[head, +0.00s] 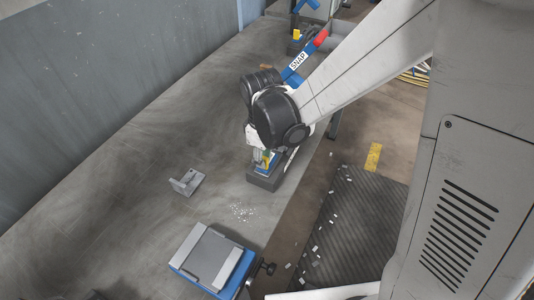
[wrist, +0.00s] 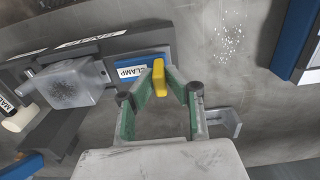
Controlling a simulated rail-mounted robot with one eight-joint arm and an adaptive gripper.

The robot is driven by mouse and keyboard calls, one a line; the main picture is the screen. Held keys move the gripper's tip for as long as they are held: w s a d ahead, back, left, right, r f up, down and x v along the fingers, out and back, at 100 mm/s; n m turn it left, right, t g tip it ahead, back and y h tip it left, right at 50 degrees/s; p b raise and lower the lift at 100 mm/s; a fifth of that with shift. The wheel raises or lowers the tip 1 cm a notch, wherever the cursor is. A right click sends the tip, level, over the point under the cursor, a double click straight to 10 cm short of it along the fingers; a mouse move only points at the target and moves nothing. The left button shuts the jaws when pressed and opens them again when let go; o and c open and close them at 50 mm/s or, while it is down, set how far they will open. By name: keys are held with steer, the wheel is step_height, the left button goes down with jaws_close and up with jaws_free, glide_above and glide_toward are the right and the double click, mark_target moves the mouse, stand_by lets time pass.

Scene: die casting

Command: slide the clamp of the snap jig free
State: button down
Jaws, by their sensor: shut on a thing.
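The snap jig's dark base (head: 268,180) sits at the front edge of the workbench, below my arm in the head view. In the wrist view the blue block labelled CLAMP (wrist: 131,71) lies just past my fingertips. A small yellow tab (wrist: 159,84) stands beside the label. My gripper (wrist: 161,80), with green-lined fingers, is closed around this tab; in the head view my gripper (head: 261,156) is low over the jig. A grey cast block (wrist: 70,84) sits to the left of the clamp. My arm hides much of the jig in the head view.
A blue fixture with grey plates (head: 212,255) stands at the bench's near end. A small grey bracket (head: 187,182) lies left of the jig. White crumbs (head: 243,211) lie nearby. The bench's left side is clear.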

steer(key=c, duration=1.8)
jaws_free()
steer(key=shift+s+a, duration=0.15)
steer(key=shift+s, duration=0.1)
steer(key=shift+o, duration=0.2)
steer(key=shift+w, duration=0.1)
steer(key=shift+r, duration=0.65)
step_height(320, 180, up, 11)
steer(key=shift+f, duration=0.15)
steer(key=s+d+r+m+t, duration=0.3)
steer(key=s+d+m, duration=0.2)
steer(key=d, duration=0.3)
steer(key=s+d+r+m+t, duration=0.4)
steer(key=s+d+m, duration=0.2)
steer(key=d, duration=0.2)
steer(key=shift+s+d+m, duration=0.3)
steer(key=shift+s+d, duration=0.05)
steer(key=shift+d, duration=0.05)
